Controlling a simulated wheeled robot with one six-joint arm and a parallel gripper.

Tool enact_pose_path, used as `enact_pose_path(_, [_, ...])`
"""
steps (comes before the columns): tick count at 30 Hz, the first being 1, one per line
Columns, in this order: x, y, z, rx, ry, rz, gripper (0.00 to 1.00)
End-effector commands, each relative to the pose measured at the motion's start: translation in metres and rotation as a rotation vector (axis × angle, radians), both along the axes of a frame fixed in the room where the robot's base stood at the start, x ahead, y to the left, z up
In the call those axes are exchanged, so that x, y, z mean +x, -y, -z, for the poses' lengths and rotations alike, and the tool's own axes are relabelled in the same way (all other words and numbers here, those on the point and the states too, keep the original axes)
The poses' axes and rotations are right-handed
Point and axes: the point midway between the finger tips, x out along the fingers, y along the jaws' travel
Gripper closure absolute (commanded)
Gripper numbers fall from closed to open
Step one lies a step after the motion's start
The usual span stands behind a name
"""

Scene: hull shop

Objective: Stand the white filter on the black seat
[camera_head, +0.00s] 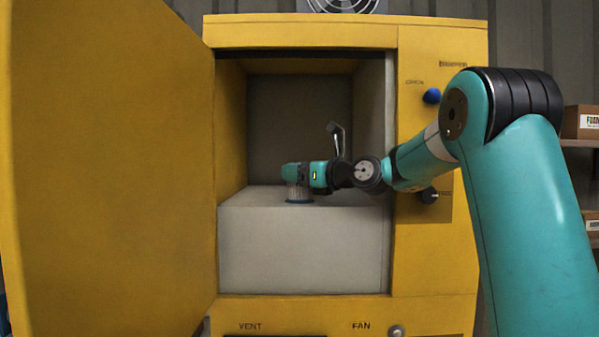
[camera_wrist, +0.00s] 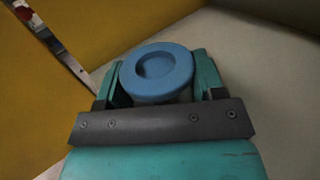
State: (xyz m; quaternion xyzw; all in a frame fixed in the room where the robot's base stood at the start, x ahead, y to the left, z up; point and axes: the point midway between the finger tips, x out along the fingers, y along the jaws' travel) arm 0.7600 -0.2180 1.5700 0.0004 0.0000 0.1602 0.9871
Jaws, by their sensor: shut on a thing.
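The white filter (camera_head: 298,191) is a short pale ribbed cylinder with a blue rim at its lower end. It appears upright, low over or on the top of the grey block inside the yellow cabinet; I cannot tell whether it touches. In the wrist view a blue round cap with a dished middle (camera_wrist: 158,70) sits between my fingers, with a little pale body below it. My gripper (camera_head: 294,173), also in the wrist view (camera_wrist: 160,84), is shut on the filter from the right side. I cannot make out the black seat in either view.
The grey block (camera_head: 300,250) fills the lower part of the cabinet opening. The yellow door (camera_head: 105,170) stands open at the left. A blue knob (camera_head: 432,96) and a black knob (camera_head: 428,196) stick out of the right panel near my arm. Boxes (camera_head: 580,122) sit on shelves at far right.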

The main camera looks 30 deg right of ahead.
Motion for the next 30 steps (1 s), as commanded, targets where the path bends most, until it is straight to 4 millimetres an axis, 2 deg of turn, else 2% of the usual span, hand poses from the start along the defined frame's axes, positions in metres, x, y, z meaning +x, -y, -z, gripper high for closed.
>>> enact_pose_path(1, [0.0,0.0,0.001,0.001,0.0,0.0,0.31])
enact_pose_path(3, [0.0,0.0,0.001,0.001,0.0,0.0,0.15])
enact_pose_path(4, [0.0,0.0,0.001,0.0,0.0,0.0,0.12])
enact_pose_path(14, [-0.001,0.001,-0.003,-0.001,0.001,0.001,0.12])
enact_pose_path(17, [-0.014,0.006,0.0,-0.001,0.0,0.004,0.12])
enact_pose_path(24, [-0.064,0.023,0.002,-0.002,0.001,0.007,0.12])
enact_pose_path(30, [-0.098,0.034,0.0,-0.001,0.0,0.005,0.12])
